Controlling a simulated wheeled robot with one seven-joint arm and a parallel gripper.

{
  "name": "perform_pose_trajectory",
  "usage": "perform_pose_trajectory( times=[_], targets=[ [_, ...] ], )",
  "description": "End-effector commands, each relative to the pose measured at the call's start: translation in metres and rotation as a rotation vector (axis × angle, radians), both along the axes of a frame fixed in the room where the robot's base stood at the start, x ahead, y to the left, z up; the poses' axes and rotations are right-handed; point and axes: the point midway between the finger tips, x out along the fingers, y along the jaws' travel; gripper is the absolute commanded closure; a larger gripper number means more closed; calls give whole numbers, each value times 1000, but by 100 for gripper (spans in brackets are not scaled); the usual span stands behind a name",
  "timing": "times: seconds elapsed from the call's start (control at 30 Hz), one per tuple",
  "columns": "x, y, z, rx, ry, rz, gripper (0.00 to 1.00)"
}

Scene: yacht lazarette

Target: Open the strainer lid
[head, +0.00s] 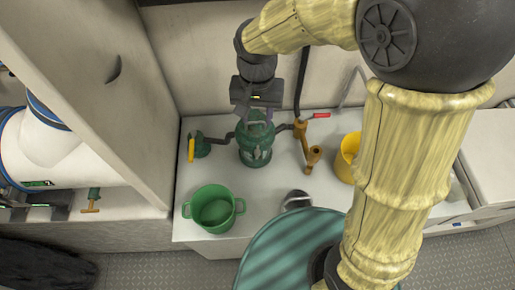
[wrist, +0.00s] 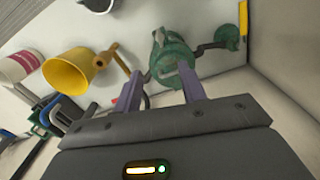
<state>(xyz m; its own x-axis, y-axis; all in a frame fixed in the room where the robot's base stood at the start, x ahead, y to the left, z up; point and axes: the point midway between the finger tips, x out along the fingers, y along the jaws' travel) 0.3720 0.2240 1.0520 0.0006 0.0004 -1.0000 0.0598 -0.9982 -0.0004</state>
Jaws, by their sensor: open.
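The strainer (head: 256,148) is a green upright body on the white shelf, with pipes on both sides. My gripper (head: 254,108) is just above its top in the head view and partly hides the lid, so I cannot tell the lid's state. In the wrist view the strainer (wrist: 166,58) lies beyond the fingertips of my gripper (wrist: 159,72). The two purple-grey fingers are apart with nothing clearly between them. The right finger overlaps the strainer's near end, and the left finger is to its left. I cannot tell whether either touches it.
A yellow-handled valve (head: 191,150) is left of the strainer, and a red-handled valve (head: 320,116) with brass pipe is to its right. A green pot (head: 213,209) stands in front. A yellow bucket (head: 346,160) stands at right, partly behind my arm. A partition (head: 150,110) bounds the left.

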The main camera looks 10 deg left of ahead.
Motion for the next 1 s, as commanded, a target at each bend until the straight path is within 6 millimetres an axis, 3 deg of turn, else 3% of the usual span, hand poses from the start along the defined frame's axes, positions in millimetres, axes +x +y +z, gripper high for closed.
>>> perform_pose_trajectory(
  times=[0.8,1.0],
  targets=[
    [-1,-1,-138,-4,5,2,59],
    [-1,-1,-162,-2,2,1,59]
  ],
)
